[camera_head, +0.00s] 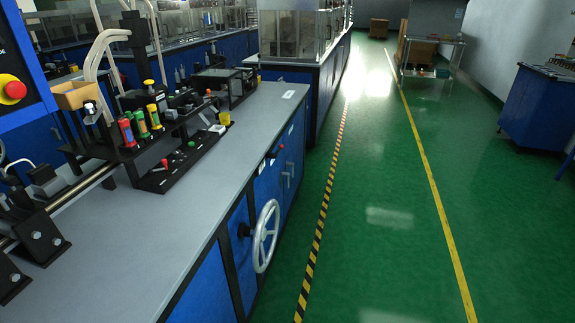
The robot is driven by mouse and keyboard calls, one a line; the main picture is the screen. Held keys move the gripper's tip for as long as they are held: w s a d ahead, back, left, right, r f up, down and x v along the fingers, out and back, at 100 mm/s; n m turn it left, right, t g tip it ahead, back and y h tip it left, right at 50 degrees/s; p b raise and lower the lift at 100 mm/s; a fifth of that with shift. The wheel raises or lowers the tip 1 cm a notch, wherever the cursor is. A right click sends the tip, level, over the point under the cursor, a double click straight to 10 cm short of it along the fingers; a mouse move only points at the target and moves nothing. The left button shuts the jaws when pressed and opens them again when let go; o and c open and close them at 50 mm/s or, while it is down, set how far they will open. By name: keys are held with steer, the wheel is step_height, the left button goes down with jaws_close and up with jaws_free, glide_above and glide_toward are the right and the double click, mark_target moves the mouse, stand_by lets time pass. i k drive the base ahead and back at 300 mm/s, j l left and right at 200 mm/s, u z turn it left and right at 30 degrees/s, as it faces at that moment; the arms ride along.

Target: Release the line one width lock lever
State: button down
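The lock lever cannot be told for certain. A small red knob (281,147) also shows on the bench's blue front, near a black part. These are too small to tell which is a lever, or how any is set. No line label is readable. My gripper is not in view.
A grey handwheel (265,236) juts from the bench front into the aisle. The green floor (385,215) is clear; a blue cabinet (545,108) stands right.

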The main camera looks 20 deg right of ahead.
mark_target(279, 151)
steer(key=i+l, duration=0.15)
steer(key=i, duration=0.35)
steer(key=i+z, duration=0.2)
steer(key=i, duration=0.25)
steer(key=i+z, duration=0.15)
steer(key=i, duration=0.35)
steer(key=i+j+z, duration=0.2)
steer(key=i, duration=0.25)
steer(key=i+j+z, duration=0.2)
steer(key=i, duration=0.3)
